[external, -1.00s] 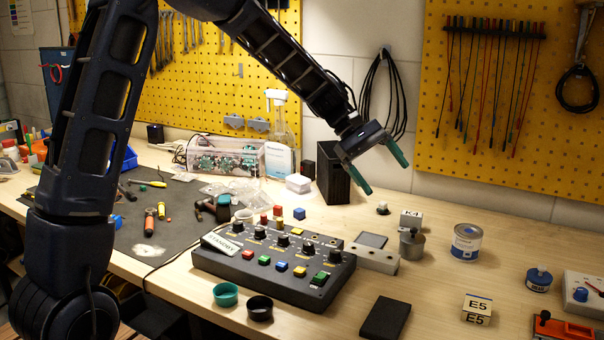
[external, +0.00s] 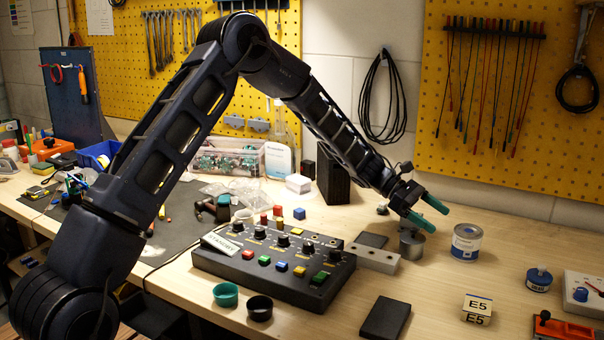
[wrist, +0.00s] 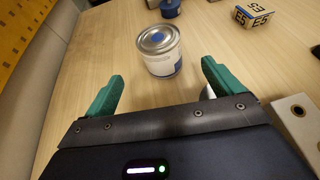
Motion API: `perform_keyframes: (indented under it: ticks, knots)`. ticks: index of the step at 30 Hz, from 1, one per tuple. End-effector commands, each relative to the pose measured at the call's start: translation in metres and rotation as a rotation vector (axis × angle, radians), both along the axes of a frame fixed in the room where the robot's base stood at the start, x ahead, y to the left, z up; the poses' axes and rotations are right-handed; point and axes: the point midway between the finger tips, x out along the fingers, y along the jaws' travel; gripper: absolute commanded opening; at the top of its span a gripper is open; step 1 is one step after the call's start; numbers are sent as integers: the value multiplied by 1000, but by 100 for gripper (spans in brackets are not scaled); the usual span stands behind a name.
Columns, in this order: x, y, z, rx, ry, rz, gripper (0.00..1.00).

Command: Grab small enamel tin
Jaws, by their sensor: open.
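A small tin (external: 466,243) with a silver lid, a blue spot on top and a white and blue label stands upright on the bench, right of my gripper in the external view. My gripper (external: 440,220) is open and empty, its green fingers slanting down toward the tin. In the wrist view the tin (wrist: 160,58) stands ahead of the gap between the two fingers, apart from both. Its base is visible on the wood.
A grey metal canister (external: 411,245) stands just below my gripper, beside a pale block with holes (external: 375,260). A blue jar (external: 539,279) and an E5 block (external: 477,306) lie to the right. The control box (external: 270,270) is at left. Bare wood surrounds the tin.

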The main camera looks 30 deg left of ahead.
Motion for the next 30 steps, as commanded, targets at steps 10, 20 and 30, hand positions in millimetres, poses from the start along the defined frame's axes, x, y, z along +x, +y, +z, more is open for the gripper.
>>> perform_keyframes:
  ticks: [10,20,30]
  knots:
    - [-6,-41,-17,1,0,-3,92]
    - [-9,-64,-25,1,-2,-4,92]
    - [-13,-97,-37,1,-2,-1,92]
